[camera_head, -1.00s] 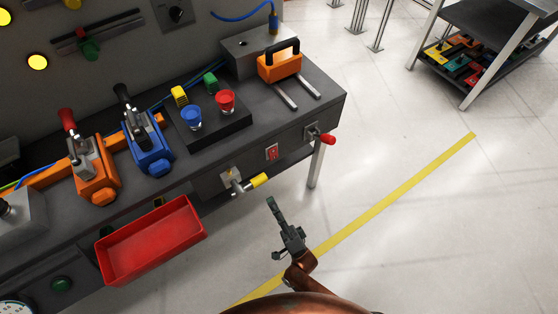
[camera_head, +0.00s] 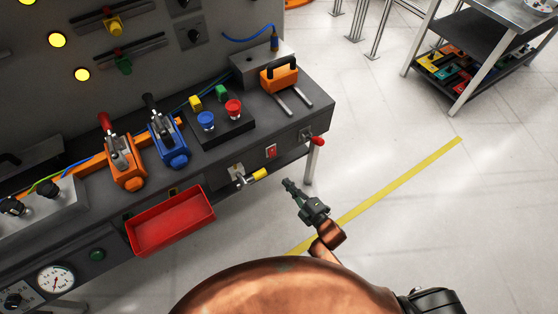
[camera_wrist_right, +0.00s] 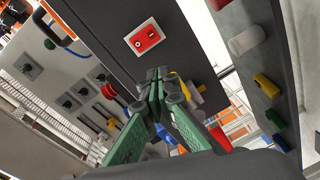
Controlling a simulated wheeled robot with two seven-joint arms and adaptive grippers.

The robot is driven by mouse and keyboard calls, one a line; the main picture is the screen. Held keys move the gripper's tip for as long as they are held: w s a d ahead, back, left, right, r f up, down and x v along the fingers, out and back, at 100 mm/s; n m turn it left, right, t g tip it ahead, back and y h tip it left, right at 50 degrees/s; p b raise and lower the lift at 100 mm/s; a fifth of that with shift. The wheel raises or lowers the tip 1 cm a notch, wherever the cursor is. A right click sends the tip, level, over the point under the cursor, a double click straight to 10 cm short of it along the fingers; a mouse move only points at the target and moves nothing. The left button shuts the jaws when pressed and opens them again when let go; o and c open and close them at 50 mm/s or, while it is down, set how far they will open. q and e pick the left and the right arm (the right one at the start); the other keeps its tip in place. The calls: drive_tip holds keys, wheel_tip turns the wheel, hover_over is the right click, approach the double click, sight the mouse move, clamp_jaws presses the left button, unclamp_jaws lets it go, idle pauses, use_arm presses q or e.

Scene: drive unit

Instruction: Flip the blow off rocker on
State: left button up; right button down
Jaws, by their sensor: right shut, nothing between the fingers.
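The red rocker switch (camera_head: 271,151) sits on the bench's front face, between the yellow-handled valve and the red-handled valve. In the right wrist view the red rocker (camera_wrist_right: 145,38) is on a white plate, just beyond and slightly left of the fingertips. I cannot read its markings or tell its position. My right gripper (camera_head: 288,184) is shut and empty, in front of the bench and below right of the rocker, apart from it. Its green-grey fingers meet in the wrist view (camera_wrist_right: 157,73). My left gripper is not in view.
The yellow-handled valve (camera_head: 258,175) is close left of my right gripper. The red-handled valve (camera_head: 316,140) sticks out right of the rocker. A red bin (camera_head: 171,222) hangs at the bench front further left.

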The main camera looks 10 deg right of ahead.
sight(272, 152)
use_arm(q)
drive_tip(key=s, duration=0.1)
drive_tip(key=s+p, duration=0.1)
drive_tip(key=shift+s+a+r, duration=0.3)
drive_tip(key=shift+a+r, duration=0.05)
use_arm(e)
drive_tip(key=d+n, duration=0.1)
drive_tip(key=d+n+h, duration=0.1)
drive_tip(key=d+n, duration=0.1)
drive_tip(key=shift+s+d+r+g+h, duration=0.1)
drive_tip(key=shift+s+r+g+h, duration=0.2)
drive_tip(key=shift+r+h, duration=0.1)
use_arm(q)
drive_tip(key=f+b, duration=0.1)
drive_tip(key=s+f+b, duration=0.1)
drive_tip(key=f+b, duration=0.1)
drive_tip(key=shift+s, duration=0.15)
use_arm(e)
drive_tip(key=x, duration=1.4)
